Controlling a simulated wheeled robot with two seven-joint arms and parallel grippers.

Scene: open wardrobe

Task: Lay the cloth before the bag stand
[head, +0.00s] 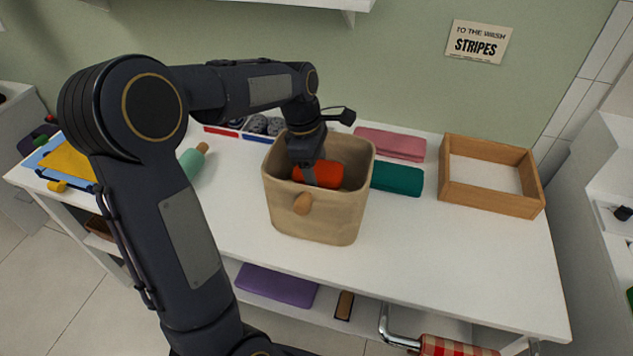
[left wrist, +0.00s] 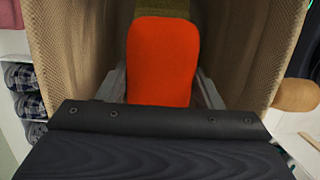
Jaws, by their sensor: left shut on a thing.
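An orange-red folded cloth (head: 326,174) is inside the tan fabric basket (head: 315,218) on the white table. My left gripper (head: 309,176) reaches down into the basket and is shut on this cloth. In the left wrist view the cloth (left wrist: 162,60) stands between the two fingers, with the basket walls (left wrist: 262,45) on either side. The cloth's lower part is hidden by the basket and the gripper. I cannot make out a bag stand. My right gripper is not in view.
Pink (head: 390,143) and teal (head: 396,178) folded cloths lie behind and beside the basket. A wooden tray (head: 491,200) stands at right. A purple cloth (head: 276,285) lies on the lower shelf. A "stripes" sign (head: 479,42) is on the wall. The tabletop's front right is clear.

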